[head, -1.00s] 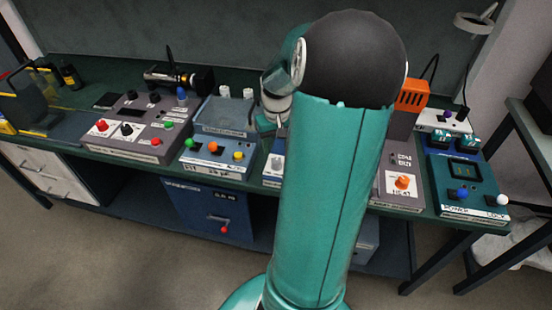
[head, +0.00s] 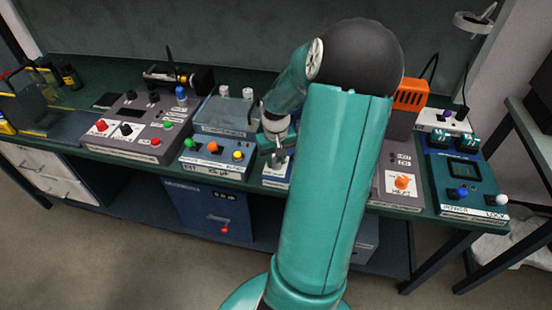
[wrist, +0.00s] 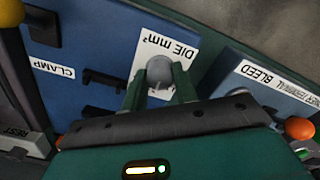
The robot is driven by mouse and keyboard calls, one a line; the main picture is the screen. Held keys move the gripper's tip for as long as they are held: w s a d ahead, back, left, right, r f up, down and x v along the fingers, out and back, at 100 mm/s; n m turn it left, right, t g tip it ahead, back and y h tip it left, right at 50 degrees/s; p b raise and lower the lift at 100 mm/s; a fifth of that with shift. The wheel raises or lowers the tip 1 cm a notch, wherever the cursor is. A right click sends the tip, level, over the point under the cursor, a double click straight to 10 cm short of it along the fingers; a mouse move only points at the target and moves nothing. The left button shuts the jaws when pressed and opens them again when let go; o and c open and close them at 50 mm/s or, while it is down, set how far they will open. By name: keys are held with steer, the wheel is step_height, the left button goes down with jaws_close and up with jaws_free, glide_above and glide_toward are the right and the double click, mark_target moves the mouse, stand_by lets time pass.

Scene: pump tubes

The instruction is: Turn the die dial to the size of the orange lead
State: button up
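The die dial (wrist: 160,70) is a round grey knob on a white label reading "DIE mm²" in the wrist view. The label is on a blue panel (wrist: 85,55) that also reads "CLAMP". My gripper (wrist: 158,82) has its two green fingers apart, one on each side of the dial; contact with it cannot be made out. In the head view my gripper (head: 279,156) points down over the middle of the bench and hides the dial. The dial's size marks cannot be read. I cannot make out an orange lead in either view.
A blue box with green, orange and yellow buttons (head: 213,148) stands left of my gripper. A grey panel with an orange knob (head: 402,182) and a teal box (head: 462,185) stand to the right. A "BLEED" panel (wrist: 262,82) lies beside the dial panel.

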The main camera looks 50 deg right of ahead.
mark_target(276, 161)
steer(key=shift+m, duration=0.3)
steer(key=m, duration=0.4)
steer(key=shift+w, duration=0.1)
steer(key=m, duration=0.4)
steer(key=shift+m, duration=0.3)
stand_by(0.4)
steer(key=o, duration=1)
steer(key=shift+c, duration=0.2)
steer(key=shift+r, duration=0.1)
step_height(276, 161, up, 14)
